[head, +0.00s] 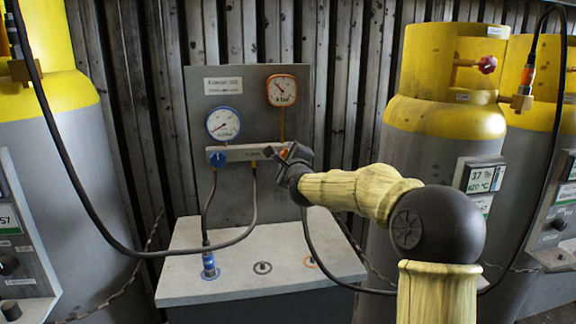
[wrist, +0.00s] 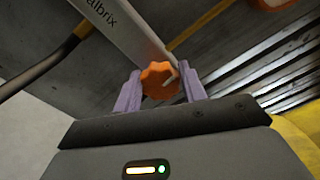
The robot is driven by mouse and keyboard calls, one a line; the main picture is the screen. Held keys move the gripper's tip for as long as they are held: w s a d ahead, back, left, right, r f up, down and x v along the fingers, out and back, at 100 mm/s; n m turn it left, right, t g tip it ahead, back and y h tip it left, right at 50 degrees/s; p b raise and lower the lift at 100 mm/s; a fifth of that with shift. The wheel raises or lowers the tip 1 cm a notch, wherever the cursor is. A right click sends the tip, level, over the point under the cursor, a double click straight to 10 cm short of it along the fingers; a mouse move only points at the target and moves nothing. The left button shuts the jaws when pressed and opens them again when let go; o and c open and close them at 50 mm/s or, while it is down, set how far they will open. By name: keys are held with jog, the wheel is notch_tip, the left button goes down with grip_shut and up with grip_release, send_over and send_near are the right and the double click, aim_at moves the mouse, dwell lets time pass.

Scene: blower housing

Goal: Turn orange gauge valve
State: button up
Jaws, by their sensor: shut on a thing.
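The orange gauge valve (wrist: 159,80) is a lobed orange knob at the end of a grey bar (wrist: 120,30) in the wrist view. My gripper (wrist: 159,92) has its two purple fingers on either side of the knob, shut on it. In the head view the orange knob (head: 284,153) is partly hidden by my gripper (head: 291,158) at the right end of the bar. The orange square gauge (head: 281,90) is above it, with a needle on a white face. A blue knob (head: 218,157) sits at the bar's left end, below a round blue gauge (head: 223,124).
The grey panel (head: 250,190) stands behind a pale bench top (head: 230,285). Black hoses (head: 90,210) hang from the bar and loop across the bench. Yellow-and-grey cylinders (head: 440,110) stand at both sides. One with a small display (head: 480,177) is close behind my arm.

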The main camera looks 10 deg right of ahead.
jog(key=shift+f+m+b, duration=0.15)
jog(key=shift+m+b, duration=0.25)
jog(key=shift+m, duration=0.3)
jog(key=o, duration=1)
jog(key=shift+c, duration=0.2)
jog(key=s+p, duration=0.1)
jog(key=s, duration=1.6)
jog(key=shift+s, duration=0.2)
